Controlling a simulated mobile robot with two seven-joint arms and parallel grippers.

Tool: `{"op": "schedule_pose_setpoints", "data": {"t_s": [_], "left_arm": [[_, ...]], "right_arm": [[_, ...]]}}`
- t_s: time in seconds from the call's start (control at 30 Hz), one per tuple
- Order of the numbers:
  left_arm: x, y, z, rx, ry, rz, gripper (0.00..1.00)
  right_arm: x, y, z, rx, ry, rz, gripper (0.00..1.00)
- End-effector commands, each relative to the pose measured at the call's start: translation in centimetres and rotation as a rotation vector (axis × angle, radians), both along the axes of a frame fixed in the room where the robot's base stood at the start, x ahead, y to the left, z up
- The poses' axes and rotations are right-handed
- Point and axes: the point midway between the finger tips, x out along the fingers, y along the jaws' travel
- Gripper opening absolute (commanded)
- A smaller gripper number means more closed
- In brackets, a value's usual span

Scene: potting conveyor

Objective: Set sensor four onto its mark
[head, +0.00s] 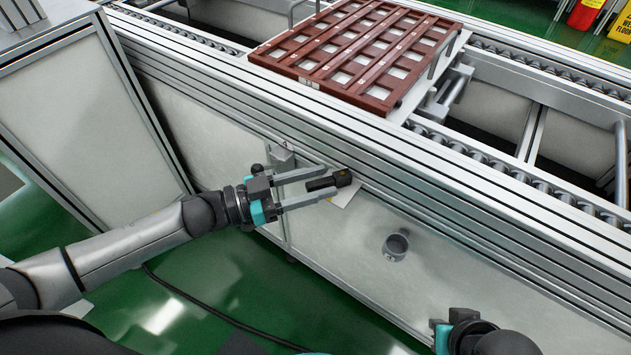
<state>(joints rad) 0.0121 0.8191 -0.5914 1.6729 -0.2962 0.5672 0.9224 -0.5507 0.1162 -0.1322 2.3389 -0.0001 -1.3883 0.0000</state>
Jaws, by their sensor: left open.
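A small black block (330,182) with a yellow spot on its end, apparently the sensor, is at the conveyor's side rail. My left gripper (324,183) reaches it from the left. Its two grey fingers are open, one on each side of the block; I cannot tell whether either touches it. A pale card or plate (347,195) with a yellowish patch shows just below the block, partly hidden by it and the lower finger.
A brown slatted tray (372,88) with light square openings rests on the conveyor above. Rollers (500,170) run along the conveyor to the right. A round grey cup-like fitting (396,246) sticks out of the side panel. A grey cabinet (85,120) stands at left, with green floor between.

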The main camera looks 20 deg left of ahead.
Motion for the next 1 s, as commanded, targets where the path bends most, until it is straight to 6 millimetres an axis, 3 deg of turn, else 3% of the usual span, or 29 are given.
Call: {"op": "schedule_pose_setpoints", "data": {"t_s": [0.13,0.57,1.0], "left_arm": [[-0.02,-0.01,0.02,-0.001,-0.001,0.000,0.49],[-0.04,0.01,0.00,0.000,0.000,-0.001,0.01],[-0.08,-0.01,-0.01,0.000,0.000,0.000,0.00]], "right_arm": [[-0.01,-0.01,0.01,0.000,0.000,0.000,0.00],[-0.01,-0.03,-0.02,-0.001,0.001,0.000,0.00],[-0.01,-0.01,0.01,0.000,0.000,0.000,0.00]]}}
